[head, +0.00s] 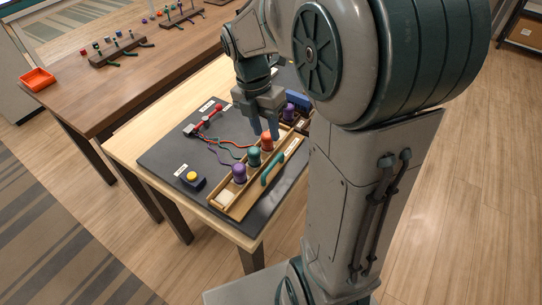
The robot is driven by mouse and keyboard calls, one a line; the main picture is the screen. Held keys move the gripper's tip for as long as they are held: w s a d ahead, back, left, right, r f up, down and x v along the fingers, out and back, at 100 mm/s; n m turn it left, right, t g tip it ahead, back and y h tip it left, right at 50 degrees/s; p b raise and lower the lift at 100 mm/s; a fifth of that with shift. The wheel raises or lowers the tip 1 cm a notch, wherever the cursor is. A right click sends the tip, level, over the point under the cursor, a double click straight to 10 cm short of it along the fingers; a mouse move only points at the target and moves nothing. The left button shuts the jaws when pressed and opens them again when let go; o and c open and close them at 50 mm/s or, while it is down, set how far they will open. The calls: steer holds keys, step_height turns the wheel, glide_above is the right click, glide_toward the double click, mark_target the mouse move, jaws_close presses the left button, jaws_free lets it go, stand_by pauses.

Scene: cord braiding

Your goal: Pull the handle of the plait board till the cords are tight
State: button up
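The plait board is a long wooden tray (225,207) on a dark mat, with a teal bar-shaped handle (272,168) along its near right side. Thin coloured cords (222,143) run from the bobbins, with some curve, to a small red-ended fixture (205,121) at the mat's far left. My gripper (265,131) points down with its fingers apart, right at the orange bobbin's top. Whether it touches or grips that bobbin is unclear. The teal handle is clear of my gripper.
A yellow button on a dark box (192,178) sits at the mat's left. A blue ribbed item (298,101) is behind the tray, partly hidden by my arm. A brown table (130,80) behind holds an orange tray (37,79) and peg racks.

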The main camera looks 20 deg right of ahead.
mark_target(273, 162)
steer(key=f, duration=0.3)
steer(key=s+f, duration=0.1)
steer(key=f, duration=0.2)
steer(key=d+f, duration=0.1)
steer(key=f, duration=0.2)
steer(key=shift+s+f+b, duration=0.15)
steer(key=shift+s+b, duration=0.1)
steer(key=shift+b, duration=0.15)
